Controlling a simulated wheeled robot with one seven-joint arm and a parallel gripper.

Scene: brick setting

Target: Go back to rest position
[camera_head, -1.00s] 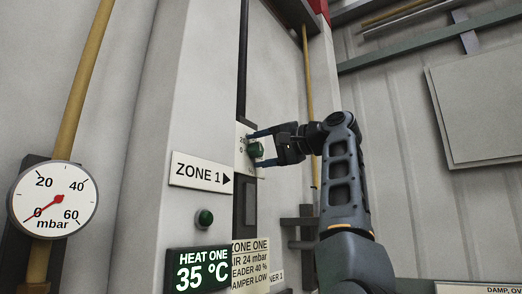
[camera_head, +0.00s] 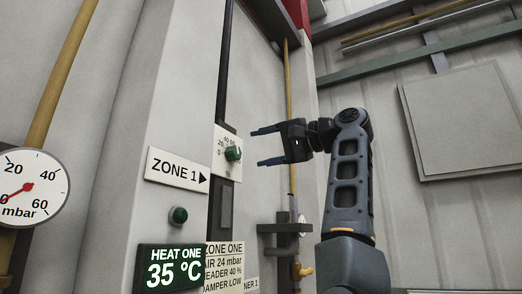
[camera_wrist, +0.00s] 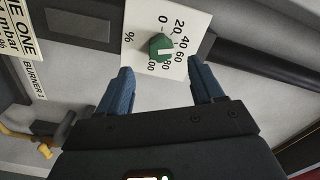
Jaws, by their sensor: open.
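My gripper (camera_head: 266,147) is open and empty, to the right of the green knob (camera_head: 233,153) and apart from it. The knob sits on a white percent dial plate (camera_head: 222,140) on the wall panel. In the wrist view, the two blue fingers of my gripper (camera_wrist: 161,90) stand spread, and the green knob (camera_wrist: 159,47) shows beyond them, between their tips. The numbered dial plate (camera_wrist: 184,25) shows around it. My arm rises from the lower right of the head view.
A pressure gauge (camera_head: 28,188) and a yellow pipe (camera_head: 62,75) are at left. Below the dial are a ZONE 1 sign (camera_head: 177,170), a green button (camera_head: 178,215) and a display reading 35 °C (camera_head: 170,268). A pipe with a yellow valve (camera_head: 302,270) stands nearby.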

